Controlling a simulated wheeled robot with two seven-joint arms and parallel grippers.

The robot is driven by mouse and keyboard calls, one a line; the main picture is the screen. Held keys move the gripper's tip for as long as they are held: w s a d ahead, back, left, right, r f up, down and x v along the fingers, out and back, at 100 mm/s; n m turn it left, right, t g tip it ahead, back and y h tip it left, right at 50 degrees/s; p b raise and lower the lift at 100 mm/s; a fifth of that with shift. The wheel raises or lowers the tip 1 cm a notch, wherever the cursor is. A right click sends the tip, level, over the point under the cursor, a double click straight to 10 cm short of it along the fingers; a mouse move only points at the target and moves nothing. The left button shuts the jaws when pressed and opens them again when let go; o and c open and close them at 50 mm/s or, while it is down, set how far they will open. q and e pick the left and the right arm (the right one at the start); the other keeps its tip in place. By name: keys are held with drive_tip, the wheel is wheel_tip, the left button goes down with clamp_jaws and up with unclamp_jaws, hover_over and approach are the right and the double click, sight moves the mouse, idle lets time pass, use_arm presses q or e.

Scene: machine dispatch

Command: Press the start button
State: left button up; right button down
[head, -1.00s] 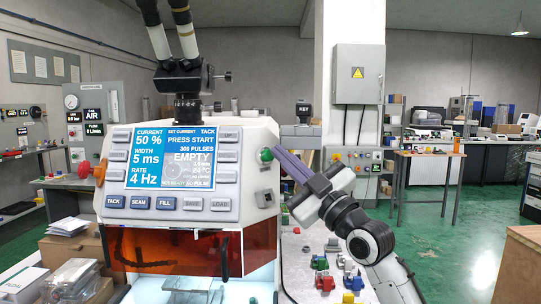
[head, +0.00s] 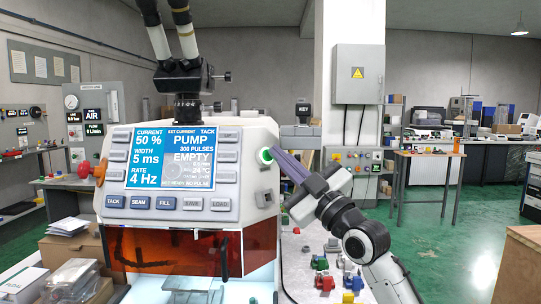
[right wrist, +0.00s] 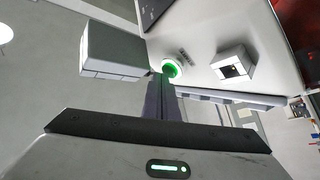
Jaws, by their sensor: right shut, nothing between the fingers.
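The start button is a round green button (head: 265,155) on the right side of the white machine (head: 259,192). It glows with a bright ring. In the right wrist view the green button (right wrist: 169,70) shows just beyond my fingertips. My right gripper (head: 274,153) is shut and empty, its fingertips at the button; in the right wrist view the closed fingers (right wrist: 162,84) overlap the button's lower edge. The machine's screen (head: 174,157) reads "PUMP", with "EMPTY" below. My left gripper is not in view.
A red knob (head: 84,170) sticks out at the machine's left. Small coloured parts (head: 324,281) lie on the bench to the right. A grey electrical box (head: 358,74) hangs on the pillar behind. In the right wrist view a grey block (right wrist: 112,52) stands left of the fingers.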

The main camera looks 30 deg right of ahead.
idle(0.4)
drive_tip(key=shift+s+d+r, duration=0.15)
drive_tip(key=shift+s+r, duration=0.05)
drive_tip(key=shift+s, duration=0.5)
drive_tip(key=shift+s+d+r+p, duration=0.15)
drive_tip(key=shift+s+d+r, duration=0.1)
drive_tip(key=shift+s, duration=0.5)
drive_tip(key=shift+s+d+r+p, duration=0.1)
drive_tip(key=shift+s+r+p, duration=0.15)
drive_tip(key=shift+s, duration=0.55)
drive_tip(key=shift+s+d+r+p, duration=0.1)
drive_tip(key=shift+s+d+r, duration=0.15)
drive_tip(key=shift+s, duration=0.5)
